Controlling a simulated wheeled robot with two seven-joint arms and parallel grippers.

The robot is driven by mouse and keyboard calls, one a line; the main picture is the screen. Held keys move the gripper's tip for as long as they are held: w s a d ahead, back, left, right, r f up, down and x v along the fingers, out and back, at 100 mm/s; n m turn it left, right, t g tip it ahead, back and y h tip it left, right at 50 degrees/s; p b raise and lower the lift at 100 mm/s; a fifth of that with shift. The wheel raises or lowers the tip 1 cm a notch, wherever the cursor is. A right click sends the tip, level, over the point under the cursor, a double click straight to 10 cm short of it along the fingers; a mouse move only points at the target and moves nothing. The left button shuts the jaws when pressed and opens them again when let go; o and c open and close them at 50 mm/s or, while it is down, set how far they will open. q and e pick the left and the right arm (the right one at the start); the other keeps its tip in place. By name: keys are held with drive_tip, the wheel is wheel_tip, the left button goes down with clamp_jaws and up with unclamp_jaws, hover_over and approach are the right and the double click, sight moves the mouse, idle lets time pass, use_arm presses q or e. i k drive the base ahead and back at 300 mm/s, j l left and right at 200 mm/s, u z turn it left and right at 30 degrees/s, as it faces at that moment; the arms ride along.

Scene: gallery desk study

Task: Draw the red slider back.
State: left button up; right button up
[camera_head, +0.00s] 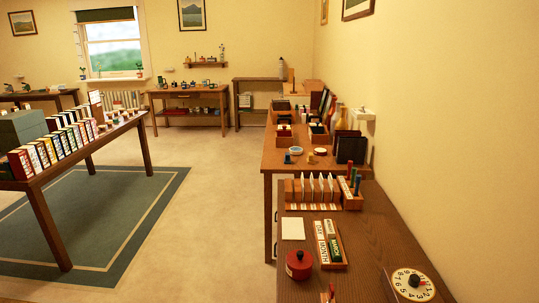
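No red slider can be made out for certain. A small reddish upright piece (329,292) shows at the bottom edge of the view, on the near dark wooden desk (365,240); it is cut off by the frame, so I cannot tell whether it is the slider. A round red lidded pot (299,265) with a dark knob stands on the desk just behind it, to the left. Neither of my grippers is in view.
A wooden tray with lettered blocks (329,245), a white card (293,229) and a round numbered dial (412,284) lie on the desk. A slotted wooden rack (312,192) stands behind. Open floor (200,225) lies left, before a table of books (45,195).

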sight(284, 133)
drive_tip(key=i+j+u, duration=0.65)
drive_tip(key=u, duration=0.15)
drive_tip(key=i+j+u, duration=0.2)
drive_tip(key=i+u, duration=0.15)
drive_tip(key=i+z, duration=0.25)
drive_tip(key=i, duration=0.3)
drive_tip(key=i+j+z, duration=0.2)
drive_tip(key=i, duration=0.4)
drive_tip(key=i+l+z, duration=0.25)
drive_tip(key=i, duration=0.6)
drive_tip(key=i+j+z, duration=0.2)
drive_tip(key=i, duration=0.65)
drive_tip(key=i+j+z, duration=0.1)
drive_tip(key=i+z, duration=0.15)
drive_tip(key=i, duration=0.6)
